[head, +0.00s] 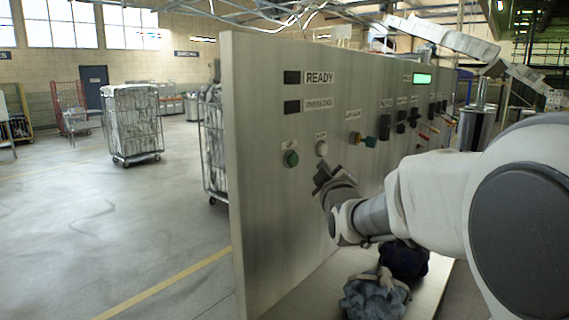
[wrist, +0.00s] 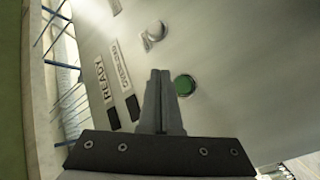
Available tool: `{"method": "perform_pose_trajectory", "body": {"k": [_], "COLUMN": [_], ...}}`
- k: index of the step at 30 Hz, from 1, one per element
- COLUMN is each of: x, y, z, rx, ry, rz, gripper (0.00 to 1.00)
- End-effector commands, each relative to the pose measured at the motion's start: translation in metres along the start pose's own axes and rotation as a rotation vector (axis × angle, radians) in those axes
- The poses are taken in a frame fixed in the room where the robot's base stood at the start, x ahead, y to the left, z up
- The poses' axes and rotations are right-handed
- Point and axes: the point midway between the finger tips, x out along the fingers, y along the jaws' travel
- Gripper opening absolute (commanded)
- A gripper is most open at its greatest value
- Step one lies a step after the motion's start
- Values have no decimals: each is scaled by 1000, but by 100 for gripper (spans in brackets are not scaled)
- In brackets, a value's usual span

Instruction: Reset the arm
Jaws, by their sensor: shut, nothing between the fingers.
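My arm reaches in from the right in the head view. My gripper (head: 322,180) is in front of the grey control panel (head: 265,220), just below and right of its buttons in that view. In the wrist view the two fingers of my gripper (wrist: 160,75) are together, with nothing between them. A green button (head: 291,158) shows just right of the fingers in the wrist view (wrist: 184,85). A pale round button (head: 322,148) shows beyond the fingertips (wrist: 154,32). I cannot tell whether the fingers touch the panel.
Dark indicator windows labelled READY (head: 320,78) and OVERLOAD are unlit. A green display (head: 422,79) glows above several knobs and switches. A grey-blue bag (head: 372,300) and a dark bag (head: 405,262) lie below my arm. A caged cart (head: 132,122) stands left; open floor lies before it.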

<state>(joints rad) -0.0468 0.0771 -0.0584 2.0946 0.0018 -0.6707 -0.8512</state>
Motion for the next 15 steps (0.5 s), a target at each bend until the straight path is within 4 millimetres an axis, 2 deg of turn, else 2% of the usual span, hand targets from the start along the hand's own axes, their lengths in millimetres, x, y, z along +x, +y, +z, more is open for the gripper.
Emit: {"method": "perform_pose_trajectory", "body": {"k": [4,7,11,15], "x": [-9,-27,-62,-107], "y": [0,-4,-12,-25], "z": [1,4,11,22], "rx": [33,95,204,322], "ry": [-27,-81,-188,-319], "rz": [-30,-86,-181,-275], "gripper": [0,0,0,0]}}
